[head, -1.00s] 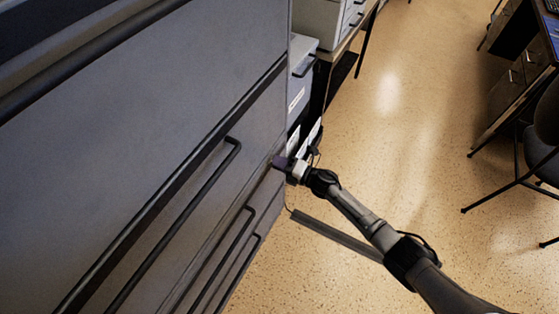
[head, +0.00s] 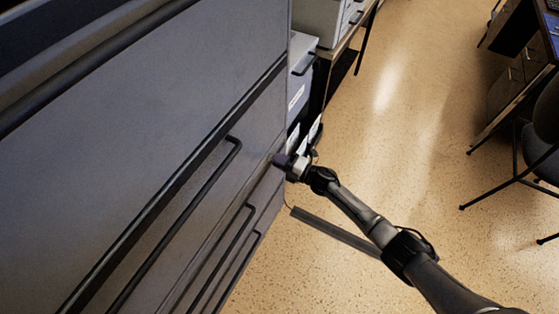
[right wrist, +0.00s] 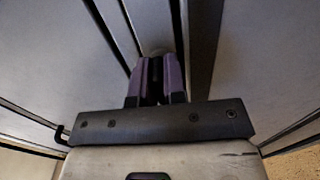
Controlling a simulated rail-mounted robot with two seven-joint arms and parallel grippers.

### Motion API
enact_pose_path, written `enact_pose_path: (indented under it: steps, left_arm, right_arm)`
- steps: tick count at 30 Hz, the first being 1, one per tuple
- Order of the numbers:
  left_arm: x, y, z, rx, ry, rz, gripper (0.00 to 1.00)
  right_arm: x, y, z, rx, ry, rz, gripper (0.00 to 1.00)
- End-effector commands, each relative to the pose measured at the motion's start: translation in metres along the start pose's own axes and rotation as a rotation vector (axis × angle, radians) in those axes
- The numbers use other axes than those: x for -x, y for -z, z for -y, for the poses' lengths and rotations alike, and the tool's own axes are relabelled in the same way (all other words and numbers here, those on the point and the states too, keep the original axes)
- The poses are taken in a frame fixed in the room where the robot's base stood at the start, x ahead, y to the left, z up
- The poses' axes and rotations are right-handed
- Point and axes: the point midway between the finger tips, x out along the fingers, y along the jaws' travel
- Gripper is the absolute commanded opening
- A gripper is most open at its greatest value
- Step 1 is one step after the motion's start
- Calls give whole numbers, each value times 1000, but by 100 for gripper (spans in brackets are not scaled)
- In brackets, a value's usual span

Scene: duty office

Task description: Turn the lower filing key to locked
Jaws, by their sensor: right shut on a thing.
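The grey filing cabinet (head: 140,130) fills the left of the head view, with long dark drawer handles. My right gripper (head: 278,160) is at the cabinet front, near its right edge and to the right of the handles. In the right wrist view its purple fingers (right wrist: 157,66) are close together and point at the cabinet face. They are shut on the lower filing key, which is mostly hidden between and behind them. The key's angle cannot be read. My left gripper is out of view.
Boxes or trays (head: 298,95) stand beyond the cabinet's right edge, close to my right gripper. A desk (head: 352,40) is behind them. The speckled floor (head: 420,130) is open to the right, with a dark chair (head: 540,155) at the far right.

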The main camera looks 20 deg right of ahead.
Motion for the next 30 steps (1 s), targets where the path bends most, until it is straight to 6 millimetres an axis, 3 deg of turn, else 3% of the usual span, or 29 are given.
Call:
enact_pose_path:
  steps: [1,2,9,20,30]
  left_arm:
    - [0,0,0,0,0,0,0]
    - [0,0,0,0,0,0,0]
    - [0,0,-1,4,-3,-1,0]
    - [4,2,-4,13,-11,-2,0]
    - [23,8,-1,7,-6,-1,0]
  right_arm:
    - [0,0,0,-3,-1,-1,0]
    - [0,0,0,-3,-1,-1,15]
    - [0,0,0,-2,0,0,37]
    - [8,0,-1,-1,1,0,37]
    - [70,0,-2,-1,3,1,37]
